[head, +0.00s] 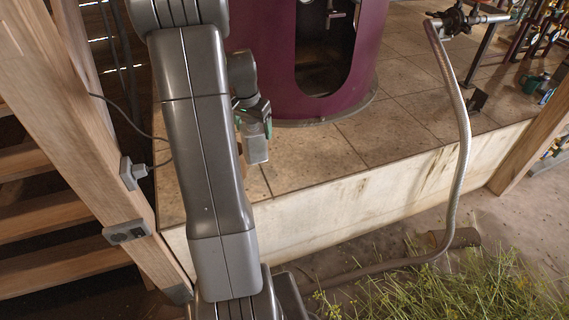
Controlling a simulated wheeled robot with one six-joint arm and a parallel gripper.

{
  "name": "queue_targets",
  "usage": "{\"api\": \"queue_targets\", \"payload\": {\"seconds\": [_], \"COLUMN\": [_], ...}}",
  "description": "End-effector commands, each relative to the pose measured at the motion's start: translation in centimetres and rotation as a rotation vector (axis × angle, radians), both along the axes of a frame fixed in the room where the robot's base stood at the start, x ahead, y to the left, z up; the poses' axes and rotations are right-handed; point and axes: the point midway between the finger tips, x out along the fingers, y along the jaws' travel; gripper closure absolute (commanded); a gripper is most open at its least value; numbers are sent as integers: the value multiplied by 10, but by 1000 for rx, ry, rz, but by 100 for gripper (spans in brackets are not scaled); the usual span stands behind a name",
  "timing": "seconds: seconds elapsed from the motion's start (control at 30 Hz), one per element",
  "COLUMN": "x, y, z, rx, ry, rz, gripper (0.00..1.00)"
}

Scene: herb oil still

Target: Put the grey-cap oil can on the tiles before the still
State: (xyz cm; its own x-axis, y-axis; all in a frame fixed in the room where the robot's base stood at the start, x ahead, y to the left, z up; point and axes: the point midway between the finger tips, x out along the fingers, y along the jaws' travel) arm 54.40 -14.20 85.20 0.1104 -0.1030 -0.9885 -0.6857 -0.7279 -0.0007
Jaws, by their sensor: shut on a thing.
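The still (245,65) is a big maroon cylinder with a dark arched opening, standing on the tiles at the top middle. The beige tiles (312,160) before it are bare. My gripper (256,148) hangs over the tiles just in front of the still's left side, pointing down. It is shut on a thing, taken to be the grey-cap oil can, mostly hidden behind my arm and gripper. Only a small orange-brown patch shows beside the arm, and I cannot be sure it is the can. I cannot see a grey cap or whether anything touches the tiles.
A pale hose (462,130) runs from a valve (455,20) down over the platform's edge. Wooden stairs (50,215) and a post flank the left. Cut herbs (455,290) lie on the floor below.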

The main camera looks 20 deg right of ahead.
Motion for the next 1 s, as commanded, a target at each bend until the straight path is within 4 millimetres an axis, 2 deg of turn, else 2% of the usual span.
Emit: {"api": "queue_targets", "payload": {"seconds": [0.03,0.2,0.4,0.67,0.9,1.0], "x": [-1,-1,0,0,0,0], "y": [0,1,1,1,1,1], "z": [-15,-62,-104,-123,-159,-163], "rx": [0,0,1,0,1,0], "ry": [7,7,3,2,3,1], "rz": [1,2,5,4,5,5], "gripper": [61,61,61,61,61,61]}}
